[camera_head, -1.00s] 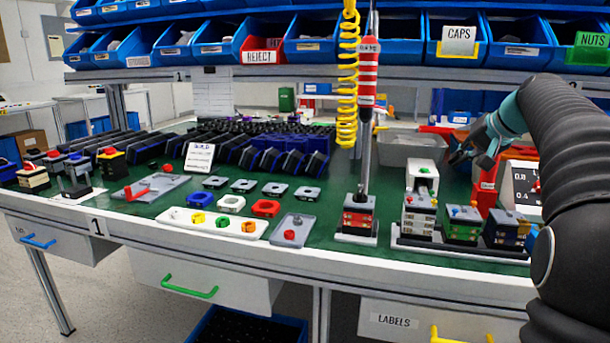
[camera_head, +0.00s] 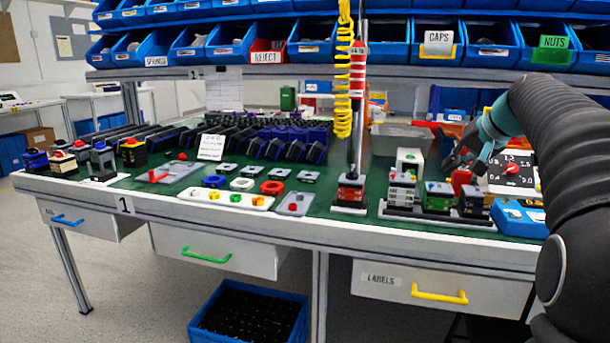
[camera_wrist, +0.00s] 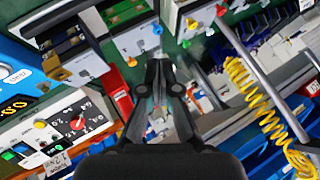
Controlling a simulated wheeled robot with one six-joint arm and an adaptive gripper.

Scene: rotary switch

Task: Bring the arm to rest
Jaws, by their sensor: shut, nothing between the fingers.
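My gripper (camera_head: 466,160) is at the right of the head view, above the green bench top (camera_head: 340,190) and left of a panel with a rotary dial. It is shut and empty. In the wrist view my gripper (camera_wrist: 161,75) shows in the middle, its dark fingers together. The rotary switch panel (camera_head: 503,170) is white with a red knob (camera_head: 513,168) and printed numbers. In the wrist view the panel (camera_wrist: 62,143) lies at the left, with its red knob (camera_wrist: 77,122). My gripper is apart from the knob.
A yellow coiled hose (camera_head: 343,70) hangs by a vertical tool (camera_head: 357,90) left of my arm. Small block stacks (camera_head: 402,190) stand on a rack below my gripper. A blue meter (camera_head: 520,217) lies at the bench's right. Blue bins (camera_head: 310,38) line the shelf above.

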